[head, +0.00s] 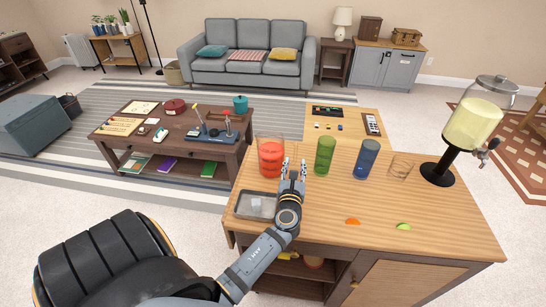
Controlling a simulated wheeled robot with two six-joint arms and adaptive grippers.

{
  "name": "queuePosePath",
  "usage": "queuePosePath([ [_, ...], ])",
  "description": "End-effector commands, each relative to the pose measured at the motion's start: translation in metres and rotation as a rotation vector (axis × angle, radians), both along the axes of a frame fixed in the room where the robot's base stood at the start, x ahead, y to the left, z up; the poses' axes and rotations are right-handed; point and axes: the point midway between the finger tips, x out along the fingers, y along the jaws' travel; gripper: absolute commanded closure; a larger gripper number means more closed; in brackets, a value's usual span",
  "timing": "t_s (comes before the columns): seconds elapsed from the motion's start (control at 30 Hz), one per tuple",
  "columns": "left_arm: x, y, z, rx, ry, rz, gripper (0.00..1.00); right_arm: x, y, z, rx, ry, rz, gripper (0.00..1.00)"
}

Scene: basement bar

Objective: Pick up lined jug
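A clear jug with red contents and horizontal lines (271,158) stands upright at the back left of the wooden bar counter (320,220). It looks like the lined jug. My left gripper (293,165) reaches over the counter from the front, just right of the jug. Its two fingers are apart with nothing seen between them. The fingers overlap the jug's right edge in the picture; I cannot tell whether they touch it. My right gripper is not in view.
A green glass (325,156), a blue glass (367,159) and a clear glass (401,167) stand right of the gripper. A drink dispenser (473,127) stands far right. A shallow tray (242,210) lies at left. An orange wedge (353,222) and a green wedge (403,226) lie in front.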

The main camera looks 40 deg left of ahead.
Motion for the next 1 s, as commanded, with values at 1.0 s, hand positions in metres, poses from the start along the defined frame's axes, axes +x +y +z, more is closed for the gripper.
queuePosePath([
  [1.0,0.045,0.03,-0.001,-0.002,0.0,0.0,1.0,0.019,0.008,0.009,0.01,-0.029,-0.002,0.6],
])
